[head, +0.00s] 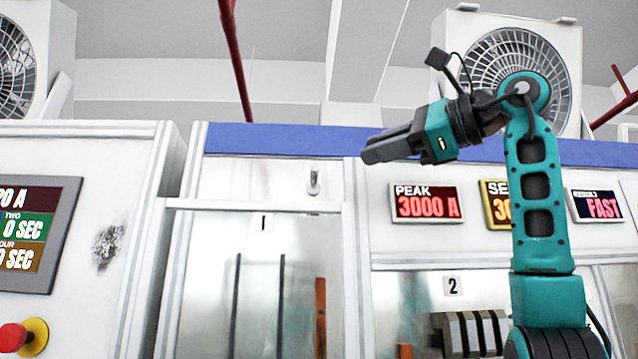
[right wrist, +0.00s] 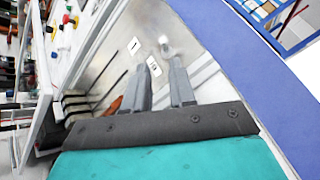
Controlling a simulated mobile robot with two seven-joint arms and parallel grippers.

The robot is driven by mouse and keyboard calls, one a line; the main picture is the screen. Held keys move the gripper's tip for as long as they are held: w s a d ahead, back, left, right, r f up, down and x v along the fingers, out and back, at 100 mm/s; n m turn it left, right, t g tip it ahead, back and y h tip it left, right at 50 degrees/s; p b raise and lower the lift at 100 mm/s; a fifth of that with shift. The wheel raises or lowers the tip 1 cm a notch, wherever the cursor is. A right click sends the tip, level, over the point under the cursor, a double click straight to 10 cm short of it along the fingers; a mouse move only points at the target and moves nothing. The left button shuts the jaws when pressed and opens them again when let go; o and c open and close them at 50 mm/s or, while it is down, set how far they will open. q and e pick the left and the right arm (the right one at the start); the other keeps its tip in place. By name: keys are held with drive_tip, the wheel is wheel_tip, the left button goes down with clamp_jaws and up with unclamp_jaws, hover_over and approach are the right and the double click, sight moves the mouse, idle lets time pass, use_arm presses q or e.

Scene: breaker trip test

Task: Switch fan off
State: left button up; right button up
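A small metal toggle switch (head: 314,182) stands out from the panel above the label 1. In the right wrist view the toggle (right wrist: 165,42) is slightly blurred, just beyond my fingertips and apart from them. My right gripper (head: 372,154) points left, up and to the right of the toggle in the head view. In the right wrist view its two fingers (right wrist: 161,70) are apart with nothing between them. A white box fan (head: 515,62) is mounted high at the right, partly behind my right arm. Another fan (head: 16,65) is at the upper left. My left gripper is not in view.
A framed glass-like door (head: 262,206) is below the toggle. Red displays, including PEAK 3000 A (head: 427,203), are to the right. A red button (head: 14,337) and screen (head: 38,234) are at the left. A blue band (head: 290,142) runs along the cabinet top.

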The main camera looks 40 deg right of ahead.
sight(315, 170)
drive_tip(key=w, duration=0.4)
drive_tip(key=w+a, duration=0.1)
drive_tip(key=w, duration=0.8)
drive_tip(key=shift+a+p, duration=0.35)
drive_tip(key=shift+s+r, duration=0.1)
clamp_jaws()
